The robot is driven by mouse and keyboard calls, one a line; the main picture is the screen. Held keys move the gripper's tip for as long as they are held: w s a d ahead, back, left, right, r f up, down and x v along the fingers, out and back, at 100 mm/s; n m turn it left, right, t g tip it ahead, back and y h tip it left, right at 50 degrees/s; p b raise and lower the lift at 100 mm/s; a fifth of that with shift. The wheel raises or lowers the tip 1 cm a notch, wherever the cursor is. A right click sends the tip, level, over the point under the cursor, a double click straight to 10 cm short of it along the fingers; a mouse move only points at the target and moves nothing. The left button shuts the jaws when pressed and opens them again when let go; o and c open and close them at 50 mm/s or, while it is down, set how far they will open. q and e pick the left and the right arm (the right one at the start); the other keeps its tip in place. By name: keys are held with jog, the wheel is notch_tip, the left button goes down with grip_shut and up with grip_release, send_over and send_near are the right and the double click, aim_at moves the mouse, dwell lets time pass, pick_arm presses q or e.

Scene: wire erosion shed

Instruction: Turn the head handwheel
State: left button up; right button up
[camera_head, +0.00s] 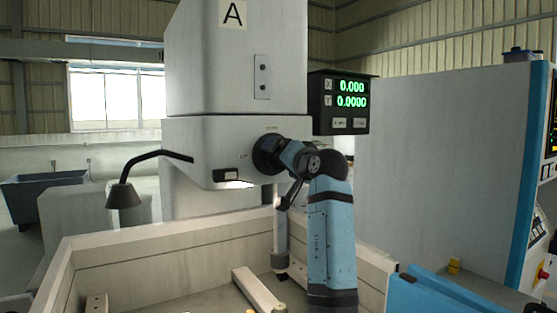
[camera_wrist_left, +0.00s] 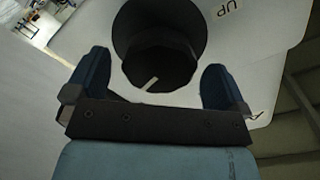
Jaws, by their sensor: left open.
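The head handwheel (camera_head: 264,155) is a dark round wheel on the front of the white machine head (camera_head: 215,140). In the left wrist view the handwheel (camera_wrist_left: 172,22) shows a wide dark disc with a narrower dark hub and a short white mark on the hub's edge. My left gripper (camera_head: 281,152) is at the handwheel, and its blue fingers partly hide it in the head view. In the left wrist view my left gripper (camera_wrist_left: 157,66) is open, with one finger on each side of the hub and visible gaps between. My right gripper is not in view.
An "UP" label (camera_wrist_left: 229,8) is beside the wheel. A readout (camera_head: 341,102) shows 0.000 and 0.0000. A dark lamp (camera_head: 124,194) hangs left of the head. A pale-walled tank (camera_head: 160,245) with a light bar (camera_head: 258,290) lies below. A large grey cabinet (camera_head: 440,160) stands right.

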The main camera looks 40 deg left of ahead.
pick_arm(q)
jog(key=b+v, duration=0.1)
jog(key=v, duration=1)
jog(key=shift+d, duration=0.1)
